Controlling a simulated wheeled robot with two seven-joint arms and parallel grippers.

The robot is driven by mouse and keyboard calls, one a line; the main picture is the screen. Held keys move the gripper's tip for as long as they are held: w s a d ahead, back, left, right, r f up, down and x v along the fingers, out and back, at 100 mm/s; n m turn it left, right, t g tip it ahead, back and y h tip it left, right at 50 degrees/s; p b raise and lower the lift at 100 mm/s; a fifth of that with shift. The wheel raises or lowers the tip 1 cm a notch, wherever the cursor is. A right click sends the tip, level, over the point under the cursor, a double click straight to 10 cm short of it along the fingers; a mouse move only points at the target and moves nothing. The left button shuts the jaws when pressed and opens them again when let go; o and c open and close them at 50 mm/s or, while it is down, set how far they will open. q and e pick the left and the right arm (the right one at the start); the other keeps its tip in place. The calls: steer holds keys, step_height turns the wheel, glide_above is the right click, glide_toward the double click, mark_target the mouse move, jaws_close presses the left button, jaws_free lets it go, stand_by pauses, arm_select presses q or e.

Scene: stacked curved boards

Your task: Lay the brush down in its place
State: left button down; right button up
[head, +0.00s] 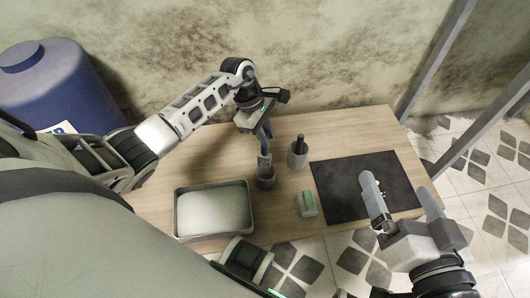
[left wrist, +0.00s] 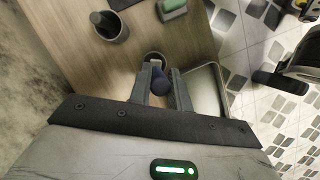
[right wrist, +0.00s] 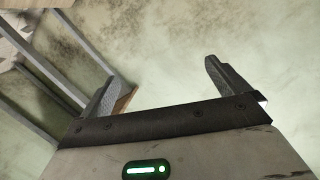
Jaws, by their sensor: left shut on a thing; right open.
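My left gripper (head: 264,138) is shut on the brush, whose dark blue handle (left wrist: 162,82) shows between the fingers in the left wrist view. My right gripper (head: 397,184) is open and empty above the dark mat (head: 335,180). Its fingers also show apart in the right wrist view (right wrist: 160,85).
A green and white block (head: 307,204) lies left of the mat. A pale-bottomed tray (head: 250,222) sits front left on the wooden table (head: 340,122). A blue barrel (head: 55,85) stands left.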

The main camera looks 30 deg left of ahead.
mark_target(267, 155)
arm_select(q)
steer(key=shift+f+n, duration=0.3)
steer(key=shift+f, duration=0.75)
arm_select(e)
steer(key=shift+a+f, duration=0.15)
arm_select(q)
steer(key=shift+a, duration=0.1)
steer(key=shift+f+b, duration=0.25)
steer(key=shift+b, duration=0.35)
step_height(267, 155, down, 2)
steer(key=shift+f+b, duration=0.1)
steer(key=shift+b, duration=0.85)
step_height(267, 155, down, 3)
steer(key=b, duration=0.3)
steer(key=shift+f, duration=0.1)
steer(key=shift+f+b, duration=0.35)
arm_select(e)
step_height(267, 155, up, 8)
steer(key=w+n+t+y, duration=0.2)
steer(key=n+t+y, duration=0.2)
steer(key=t, duration=0.1)
steer(key=shift+d+f+n, duration=0.15)
steer(key=shift+d+n, duration=0.1)
steer(key=shift+n, duration=0.15)
